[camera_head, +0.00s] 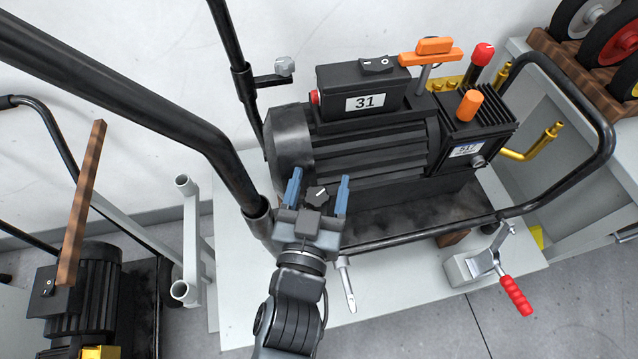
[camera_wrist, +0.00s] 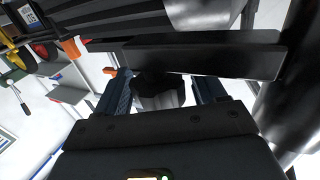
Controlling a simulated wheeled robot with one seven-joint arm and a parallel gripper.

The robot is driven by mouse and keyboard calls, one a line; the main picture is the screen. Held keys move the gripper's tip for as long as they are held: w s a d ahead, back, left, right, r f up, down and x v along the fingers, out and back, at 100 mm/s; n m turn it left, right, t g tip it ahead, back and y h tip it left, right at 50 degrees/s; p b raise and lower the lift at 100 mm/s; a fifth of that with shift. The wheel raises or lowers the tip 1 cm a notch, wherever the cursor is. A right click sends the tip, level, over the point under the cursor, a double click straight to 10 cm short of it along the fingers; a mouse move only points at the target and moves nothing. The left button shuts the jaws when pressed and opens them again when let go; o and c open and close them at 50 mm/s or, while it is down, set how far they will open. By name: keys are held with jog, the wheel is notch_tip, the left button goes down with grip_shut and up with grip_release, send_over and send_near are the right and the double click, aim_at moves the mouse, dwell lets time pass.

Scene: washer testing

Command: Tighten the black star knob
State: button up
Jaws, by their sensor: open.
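The black star knob (camera_head: 317,196) shows a white mark on its top and lies between the two blue fingers of my gripper (camera_head: 319,183) in the head view. The fingers are open, one on each side of it, with visible gaps. In the wrist view the dark knob (camera_wrist: 160,92) appears between the fingers, just below a black bar (camera_wrist: 205,55). Contact with the knob cannot be made out, and its lower part and stem are hidden.
A black machine (camera_head: 365,150) labelled 31 stands just beyond my gripper. A thick black tube frame (camera_head: 205,140) runs close on the left. A grey knob (camera_head: 284,66) sits on the upright. A red-handled clamp (camera_head: 497,270) stands right on the pale platform (camera_head: 390,290).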

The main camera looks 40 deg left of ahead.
aim_at(323, 210)
jog(key=b+v, duration=0.1)
jog(key=v, duration=0.6)
jog(key=shift+s+d+b, duration=0.2)
jog(key=shift+s+b, duration=0.15)
jog(key=w+d+f+n+g+y+b, duration=0.15)
jog(key=w+d+f+b, duration=0.4)
jog(key=b, duration=0.75)
jog(key=s+a+r+n+g+y+b, duration=0.1)
jog(key=n+g+y+b, duration=0.1)
jog(key=b, duration=0.1)
jog(key=a+r+n+g+y+b, duration=0.1)
jog(key=r+g+y+b, duration=0.1)
jog(key=b, duration=0.1)
jog(key=s+a+r+n+g+y+b, duration=0.1)
jog(key=r+n+g+y+b, duration=0.1)
jog(key=b, duration=0.1)
jog(key=shift+s+a+n+y, duration=0.1)
jog(key=shift+s+n+y, duration=0.15)
jog(key=shift+s+n, duration=0.1)
jog(key=shift+p+x, duration=0.7)
jog(key=shift+x, duration=3.25)
